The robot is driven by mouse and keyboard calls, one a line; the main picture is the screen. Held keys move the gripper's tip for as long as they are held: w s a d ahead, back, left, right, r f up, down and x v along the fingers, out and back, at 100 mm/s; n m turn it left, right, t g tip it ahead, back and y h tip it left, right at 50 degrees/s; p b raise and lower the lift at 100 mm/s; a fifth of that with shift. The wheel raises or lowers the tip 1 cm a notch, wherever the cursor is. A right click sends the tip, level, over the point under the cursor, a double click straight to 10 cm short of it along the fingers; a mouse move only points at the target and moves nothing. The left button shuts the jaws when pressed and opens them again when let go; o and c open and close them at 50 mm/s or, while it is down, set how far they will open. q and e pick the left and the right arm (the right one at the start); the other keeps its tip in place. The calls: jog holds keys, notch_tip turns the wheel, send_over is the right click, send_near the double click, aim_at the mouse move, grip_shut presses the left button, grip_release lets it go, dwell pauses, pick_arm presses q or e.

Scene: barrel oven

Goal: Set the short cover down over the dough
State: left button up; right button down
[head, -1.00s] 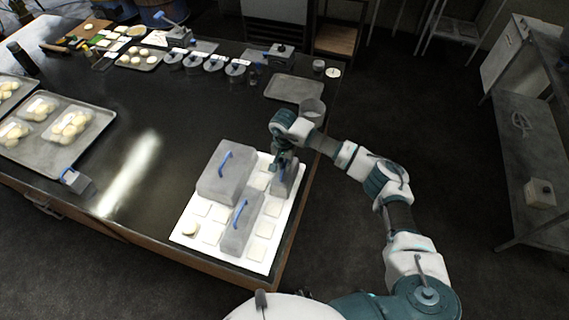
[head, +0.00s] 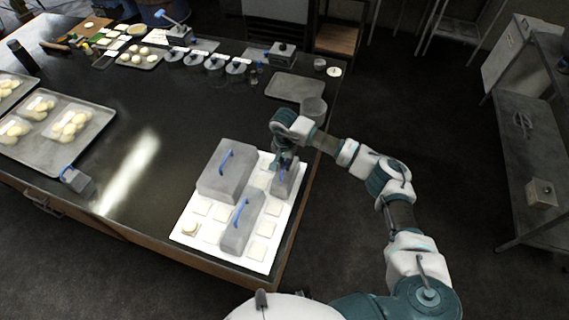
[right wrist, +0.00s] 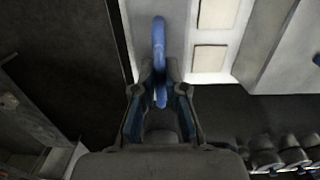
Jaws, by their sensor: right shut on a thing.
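My right gripper (head: 284,163) is shut on the blue handle (right wrist: 160,62) of a small grey cover (head: 285,184). The cover is upright at the right edge of a white board (head: 255,258) marked with pale squares. I cannot tell whether its base touches the board, or whether dough is under it. A large grey cover (head: 222,180) and a narrower long one (head: 240,228) stand on the board, left and in front of it, both with blue handles. One piece of dough (head: 190,229) lies uncovered at the board's front left. My left gripper is not in view.
A tray with dough (head: 95,127) and a small grey block with a blue handle (head: 77,180) are at left. Lidded pots line the back. The table's middle is clear.

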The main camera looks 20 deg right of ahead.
jog(key=shift+f+b, duration=0.4)
dwell(0.6)
